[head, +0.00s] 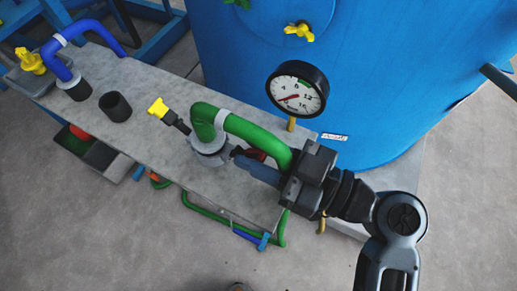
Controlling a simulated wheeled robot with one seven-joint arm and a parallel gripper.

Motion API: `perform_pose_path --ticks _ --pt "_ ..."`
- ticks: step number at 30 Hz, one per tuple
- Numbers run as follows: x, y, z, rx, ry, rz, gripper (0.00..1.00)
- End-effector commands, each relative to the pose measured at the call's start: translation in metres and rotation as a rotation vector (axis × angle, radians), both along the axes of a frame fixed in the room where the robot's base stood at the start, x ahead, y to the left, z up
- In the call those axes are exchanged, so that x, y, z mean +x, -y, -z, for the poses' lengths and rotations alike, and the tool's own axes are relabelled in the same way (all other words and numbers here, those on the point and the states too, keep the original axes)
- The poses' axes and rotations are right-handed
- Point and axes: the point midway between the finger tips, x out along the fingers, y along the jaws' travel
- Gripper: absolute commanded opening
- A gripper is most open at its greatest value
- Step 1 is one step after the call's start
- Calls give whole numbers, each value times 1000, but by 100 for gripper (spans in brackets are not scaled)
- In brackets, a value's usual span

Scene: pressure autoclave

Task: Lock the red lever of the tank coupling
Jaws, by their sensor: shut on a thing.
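A green hose (255,134) arches out of a grey metal coupling (212,148) on the grey bench top. The red lever (258,154) shows as a small dark red piece right of the coupling, under the hose. My gripper (245,160) reaches in from the right and is shut on the lever, its fingers beside the coupling. The gripper body and the hose hide most of the lever, so its exact angle cannot be told.
A pressure gauge (297,88) stands close behind my gripper, before the big blue tank (380,70). A yellow-handled valve (160,108) is left of the coupling. A black socket (115,105) and a blue hose (60,45) are farther left.

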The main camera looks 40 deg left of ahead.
Motion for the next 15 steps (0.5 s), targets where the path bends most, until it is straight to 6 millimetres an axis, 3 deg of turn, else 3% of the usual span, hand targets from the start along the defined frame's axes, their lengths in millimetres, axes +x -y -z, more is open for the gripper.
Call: perform_pose_path --ticks 15 --pt "0 -2 -7 -67 17 3 0"
